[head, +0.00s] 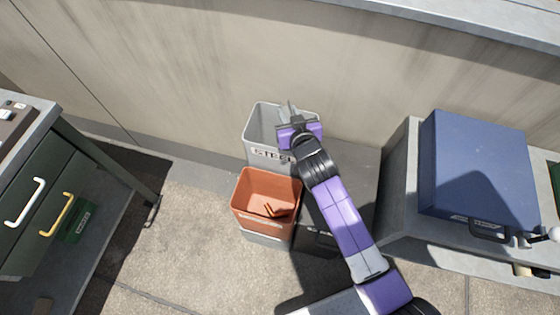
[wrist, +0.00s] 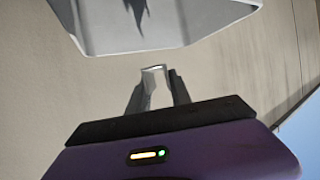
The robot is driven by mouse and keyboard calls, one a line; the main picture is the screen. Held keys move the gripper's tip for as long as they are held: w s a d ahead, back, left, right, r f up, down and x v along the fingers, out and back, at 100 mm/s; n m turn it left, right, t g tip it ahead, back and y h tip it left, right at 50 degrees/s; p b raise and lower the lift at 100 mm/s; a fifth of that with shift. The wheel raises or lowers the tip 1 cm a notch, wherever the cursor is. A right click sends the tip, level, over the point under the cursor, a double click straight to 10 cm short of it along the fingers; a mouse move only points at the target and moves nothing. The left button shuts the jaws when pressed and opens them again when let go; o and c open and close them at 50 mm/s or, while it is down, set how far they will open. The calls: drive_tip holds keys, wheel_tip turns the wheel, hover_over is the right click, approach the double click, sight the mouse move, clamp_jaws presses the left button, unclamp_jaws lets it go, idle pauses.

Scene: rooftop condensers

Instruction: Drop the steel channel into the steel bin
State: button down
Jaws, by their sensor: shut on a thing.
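The steel bin (head: 262,122) is a light grey open bin against the wall, with a dark label reading STEEL on its front. Its pale grey wall also fills the top of the wrist view (wrist: 150,35), with a dark shadow on it. My gripper (head: 289,114) is over the right part of the bin's opening in the head view. In the wrist view its fingers (wrist: 155,90) are shut on a small light grey piece, the steel channel (wrist: 154,78). Most of the channel is hidden. Part of the bin's inside is hidden by my gripper.
An orange bin (head: 251,216) with reddish pieces inside stands in front of the steel bin. A dark bin (head: 316,240) is partly behind my arm. A blue case (head: 470,160) lies on the right bench. A green drawer cabinet (head: 45,185) stands at left. Floor between is clear.

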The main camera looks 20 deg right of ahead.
drive_tip(key=c, duration=1.1)
unclamp_jaws()
drive_tip(key=v, duration=0.8)
drive_tip(key=shift+w, duration=0.1)
